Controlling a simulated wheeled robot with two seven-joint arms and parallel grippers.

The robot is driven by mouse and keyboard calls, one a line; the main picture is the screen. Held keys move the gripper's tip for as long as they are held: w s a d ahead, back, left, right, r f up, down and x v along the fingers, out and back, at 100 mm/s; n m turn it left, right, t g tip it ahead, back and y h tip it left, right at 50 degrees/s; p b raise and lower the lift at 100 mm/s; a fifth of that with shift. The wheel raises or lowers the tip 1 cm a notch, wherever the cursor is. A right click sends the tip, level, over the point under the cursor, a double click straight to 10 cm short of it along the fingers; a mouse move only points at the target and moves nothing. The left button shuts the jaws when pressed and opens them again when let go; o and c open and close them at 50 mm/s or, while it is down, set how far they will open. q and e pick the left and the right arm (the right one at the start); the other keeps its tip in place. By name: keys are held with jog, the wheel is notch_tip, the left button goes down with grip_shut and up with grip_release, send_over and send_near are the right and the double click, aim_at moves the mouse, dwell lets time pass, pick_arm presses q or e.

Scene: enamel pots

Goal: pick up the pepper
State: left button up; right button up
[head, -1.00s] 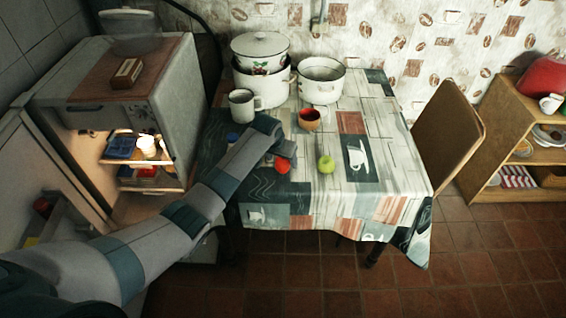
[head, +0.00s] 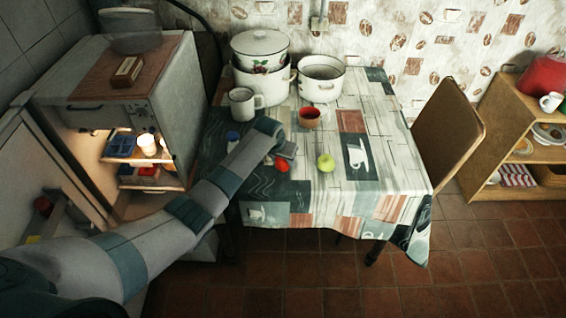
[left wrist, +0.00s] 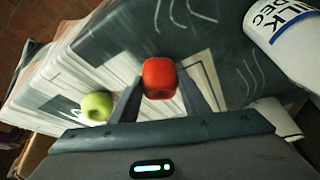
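The red pepper (head: 282,167) lies on the table near its front left, just beside the end of my left arm. In the left wrist view the pepper (left wrist: 159,78) sits between the two fingertips. My left gripper (left wrist: 160,82) appears open, with a finger on each side of the pepper. I cannot tell whether the fingers touch it. In the head view the left gripper (head: 288,150) is partly hidden by its own wrist. My right gripper is not in view.
A green apple (head: 326,163) lies right of the pepper. A white milk container (left wrist: 288,35) stands close to the gripper. A white mug (head: 241,104), a reddish cup (head: 309,117) and enamel pots (head: 320,80) stand farther back. The table's right side is clear.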

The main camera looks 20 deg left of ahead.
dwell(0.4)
pick_arm(q)
jog(key=shift+r, duration=0.5)
jog(key=r+b, duration=0.1)
jog(key=r, duration=0.2)
jog(key=shift+d+r+b, duration=0.1)
jog(key=shift+d+b, duration=0.25)
jog(key=shift+d, duration=0.05)
jog(key=s+d+r+b, duration=0.2)
jog(key=s+d+r, duration=0.2)
jog(key=d, duration=0.6)
notch_tip(320, 180, up, 3)
jog(key=shift+f+b, duration=0.1)
jog(key=shift+b, duration=0.25)
